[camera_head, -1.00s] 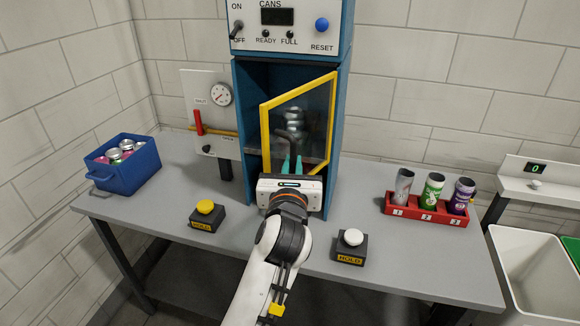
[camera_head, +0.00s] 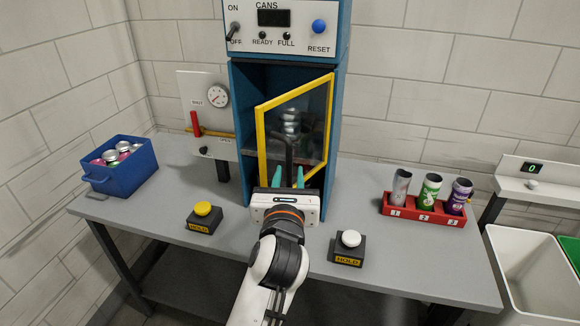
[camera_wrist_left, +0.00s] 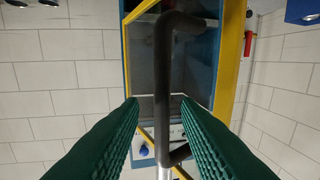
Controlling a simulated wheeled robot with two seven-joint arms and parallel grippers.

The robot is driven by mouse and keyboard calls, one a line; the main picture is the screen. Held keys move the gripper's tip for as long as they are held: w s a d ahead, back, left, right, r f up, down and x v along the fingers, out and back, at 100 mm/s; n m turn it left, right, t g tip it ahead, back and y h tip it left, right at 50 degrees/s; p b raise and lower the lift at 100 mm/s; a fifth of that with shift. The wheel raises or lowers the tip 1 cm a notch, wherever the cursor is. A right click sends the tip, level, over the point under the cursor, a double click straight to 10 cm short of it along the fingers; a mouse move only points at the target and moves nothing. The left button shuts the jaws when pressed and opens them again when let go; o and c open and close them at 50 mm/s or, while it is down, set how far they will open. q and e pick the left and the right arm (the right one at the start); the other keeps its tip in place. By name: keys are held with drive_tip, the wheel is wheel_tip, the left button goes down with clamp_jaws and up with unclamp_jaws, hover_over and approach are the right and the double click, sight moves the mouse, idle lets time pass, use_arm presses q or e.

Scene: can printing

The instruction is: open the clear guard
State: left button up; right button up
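The clear guard (camera_head: 313,115) is a see-through panel in a yellow frame on the blue cabinet. It stands partly open, its left edge swung out towards me. Its dark bar handle (camera_head: 289,152) shows in front of the panel. My left gripper (camera_head: 288,172) is open just in front of the guard's lower part, its teal fingers apart. In the left wrist view the black handle (camera_wrist_left: 163,80) runs between the two spread fingers (camera_wrist_left: 160,108), with a gap on both sides. My right gripper is not in view.
A yellow-topped button (camera_head: 203,210) and a white-topped button (camera_head: 350,240) flank my left arm on the grey table (camera_head: 140,213). A blue bin (camera_head: 123,178) with cans stands left. A red rack (camera_head: 424,212) with three cans stands right. A gauge panel (camera_head: 190,90) is left of the cabinet.

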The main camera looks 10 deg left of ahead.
use_arm(q)
drive_tip(key=s+d, duration=0.1)
drive_tip(key=s, duration=0.7)
drive_tip(key=shift+s+d, duration=0.15)
drive_tip(key=shift+s, duration=0.1)
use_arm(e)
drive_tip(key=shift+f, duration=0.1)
